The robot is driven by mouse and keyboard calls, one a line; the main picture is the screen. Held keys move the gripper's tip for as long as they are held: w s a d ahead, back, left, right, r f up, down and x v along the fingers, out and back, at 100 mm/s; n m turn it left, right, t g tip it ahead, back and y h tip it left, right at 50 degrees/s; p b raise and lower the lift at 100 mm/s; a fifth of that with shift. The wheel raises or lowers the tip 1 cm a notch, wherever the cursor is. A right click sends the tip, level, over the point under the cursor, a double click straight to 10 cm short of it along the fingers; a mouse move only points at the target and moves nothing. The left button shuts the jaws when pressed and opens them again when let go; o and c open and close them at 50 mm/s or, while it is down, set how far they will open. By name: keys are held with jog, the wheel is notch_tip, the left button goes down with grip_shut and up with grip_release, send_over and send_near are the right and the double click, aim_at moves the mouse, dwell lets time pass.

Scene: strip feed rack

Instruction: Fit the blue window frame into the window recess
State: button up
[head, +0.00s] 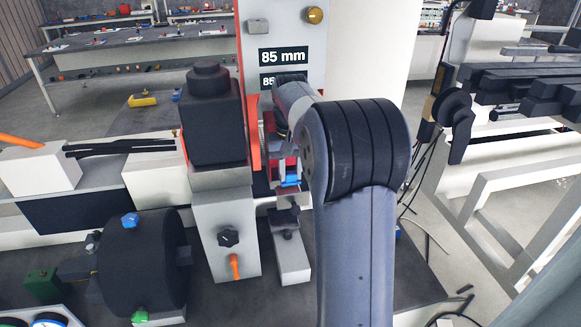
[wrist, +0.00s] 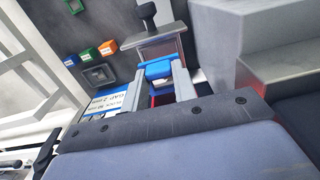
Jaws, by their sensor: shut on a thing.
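My gripper (wrist: 159,76) is shut on the blue window frame (wrist: 157,67), whose blue edge shows between the two grey fingertips in the wrist view. In the head view a small blue patch of it (head: 290,180) shows beside my arm, low by the rack. A grey plate with a black knob (wrist: 148,14) stands just beyond the frame; I cannot tell whether they touch. The window recess is not clearly seen, and the frame's opening is hidden. A red part (wrist: 163,99) shows between the fingers.
Blue, green (wrist: 107,47) and orange blocks and a grey square holder (wrist: 98,75) lie beside a label strip (wrist: 100,106). A black block on a grey stand (head: 215,130) and a dark drum (head: 140,262) stand left of my arm. A grey stepped body (wrist: 280,60) is close on the right.

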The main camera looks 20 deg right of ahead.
aim_at(291, 180)
jog(key=shift+f+b, duration=0.6)
jog(key=shift+f, duration=0.85)
jog(key=shift+p, duration=0.7)
dwell(0.5)
jog(key=shift+f+b, duration=0.5)
jog(key=shift+f, duration=0.45)
jog(key=o, duration=1.1)
jog(key=shift+c, duration=0.2)
jog(key=shift+r, duration=0.15)
notch_tip(291, 180, up, 11)
jog(key=shift+f+b, duration=0.2)
jog(key=shift+b, duration=0.25)
